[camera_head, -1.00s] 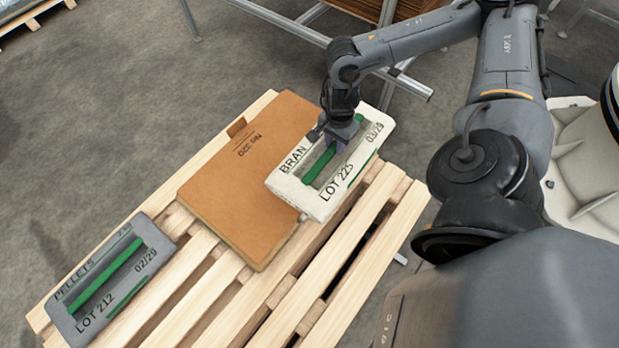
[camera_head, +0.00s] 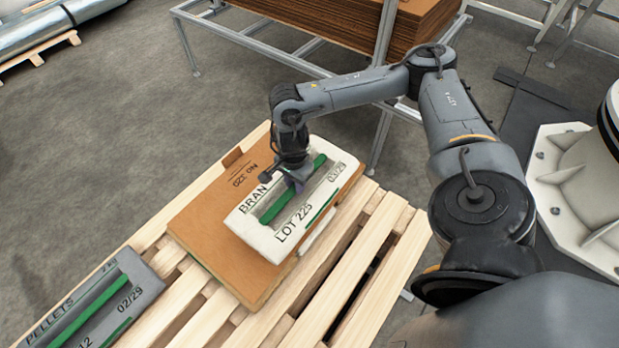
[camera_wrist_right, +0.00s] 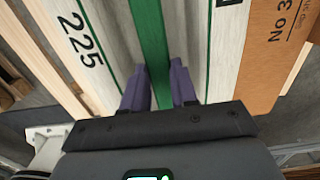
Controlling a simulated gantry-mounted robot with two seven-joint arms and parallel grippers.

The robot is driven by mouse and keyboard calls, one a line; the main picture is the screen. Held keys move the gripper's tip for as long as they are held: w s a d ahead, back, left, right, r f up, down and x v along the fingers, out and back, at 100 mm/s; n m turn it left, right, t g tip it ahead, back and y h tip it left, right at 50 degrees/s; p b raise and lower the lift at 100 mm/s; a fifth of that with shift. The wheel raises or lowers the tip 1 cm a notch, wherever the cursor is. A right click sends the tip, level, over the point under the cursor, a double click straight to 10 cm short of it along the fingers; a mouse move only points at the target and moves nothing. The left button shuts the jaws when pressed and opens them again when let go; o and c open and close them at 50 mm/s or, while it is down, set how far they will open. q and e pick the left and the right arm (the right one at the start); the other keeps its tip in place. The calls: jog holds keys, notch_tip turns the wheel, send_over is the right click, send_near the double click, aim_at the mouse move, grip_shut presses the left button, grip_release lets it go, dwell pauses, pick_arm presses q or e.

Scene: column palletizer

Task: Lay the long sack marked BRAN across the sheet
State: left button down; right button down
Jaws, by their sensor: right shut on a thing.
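The long white sack marked BRAN (camera_head: 266,234), with LOT 225 and a green strip along its middle, is over the right part of the brown sheet (camera_head: 202,226). The sheet, printed No 320, lies on the pallet. My right gripper (camera_head: 293,183) is shut on the sack at its green strip. In the right wrist view the purple fingers (camera_wrist_right: 158,88) stand on either side of the green strip. I cannot tell whether the sack touches the sheet or hangs just above it. My left gripper is out of view.
A grey PELLETS sack (camera_head: 135,290) lies on the pallet (camera_head: 340,275) at the lower left. A pale edge (camera_head: 322,232) shows beneath the sheet's right side. Bare slats are at the right and front. A metal rack with stacked cardboard (camera_head: 330,22) stands behind.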

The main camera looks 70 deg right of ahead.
aim_at(288, 191)
jog(key=shift+w+a+f+b, duration=0.15)
jog(key=shift+w+a+f, duration=0.15)
jog(key=shift+w, duration=0.2)
jog(key=shift+w+a+f+b, duration=0.15)
jog(key=shift+w+a+f, duration=0.1)
jog(key=shift+w, duration=0.25)
jog(key=shift+f+b, duration=0.95)
jog(key=shift+f, duration=0.5)
jog(key=shift+f+b, duration=0.3)
jog(key=shift+f, duration=0.25)
jog(key=c, duration=1.3)
grip_release()
jog(key=shift+s+f, duration=0.15)
jog(key=shift+f, duration=0.05)
jog(key=o, duration=0.4)
jog(key=shift+d, duration=0.1)
